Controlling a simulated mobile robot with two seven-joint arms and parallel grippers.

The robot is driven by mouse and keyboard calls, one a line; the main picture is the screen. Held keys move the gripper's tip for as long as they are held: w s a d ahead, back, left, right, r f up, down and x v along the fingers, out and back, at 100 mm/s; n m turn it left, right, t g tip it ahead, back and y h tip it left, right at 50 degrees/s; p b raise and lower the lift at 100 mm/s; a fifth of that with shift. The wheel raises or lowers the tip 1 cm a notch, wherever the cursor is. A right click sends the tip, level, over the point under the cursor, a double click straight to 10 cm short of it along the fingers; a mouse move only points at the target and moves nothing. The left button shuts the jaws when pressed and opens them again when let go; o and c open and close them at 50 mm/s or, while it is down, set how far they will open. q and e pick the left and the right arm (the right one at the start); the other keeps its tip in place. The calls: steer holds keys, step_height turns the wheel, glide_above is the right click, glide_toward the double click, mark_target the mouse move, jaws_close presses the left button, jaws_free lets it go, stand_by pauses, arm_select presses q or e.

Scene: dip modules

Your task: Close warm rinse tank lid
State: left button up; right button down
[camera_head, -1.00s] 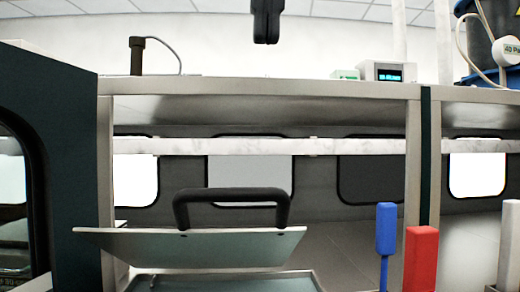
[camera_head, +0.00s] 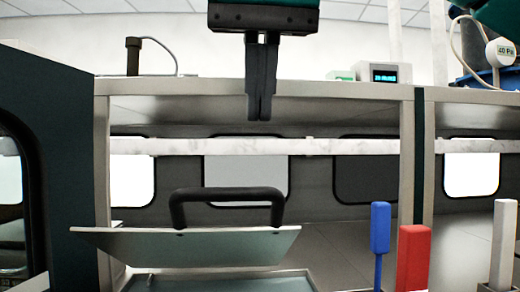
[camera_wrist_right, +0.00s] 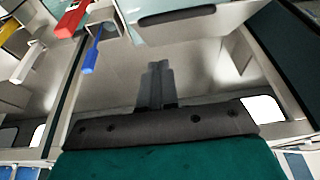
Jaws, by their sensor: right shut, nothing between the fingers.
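The warm rinse tank lid (camera_head: 190,246) is a grey metal plate with a black bar handle (camera_head: 228,195). It stands tilted open above the tank (camera_head: 215,281), whose rim shows at the bottom of the head view. The lid's handle also shows at the top of the right wrist view (camera_wrist_right: 177,16). My right gripper (camera_head: 260,117) points down above the handle, apart from it, in front of the shelf. Its fingers are together and empty. They also show in the right wrist view (camera_wrist_right: 156,68). My left gripper is not in view.
A blue-handled tool (camera_head: 380,228), a red block (camera_head: 412,255) and a pale post (camera_head: 504,240) stand right of the tank. A shelf edge (camera_head: 250,88) crosses behind the gripper, carrying a small display box (camera_head: 385,74). A dark post (camera_head: 72,170) stands left.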

steer(key=shift+s+f, duration=0.2)
steer(key=shift+f, duration=1.3)
steer(key=shift+s+f, duration=0.2)
steer(key=shift+f, duration=1.25)
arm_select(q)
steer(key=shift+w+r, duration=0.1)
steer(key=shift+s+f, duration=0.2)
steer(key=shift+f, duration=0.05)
arm_select(e)
steer(key=shift+f, duration=0.15)
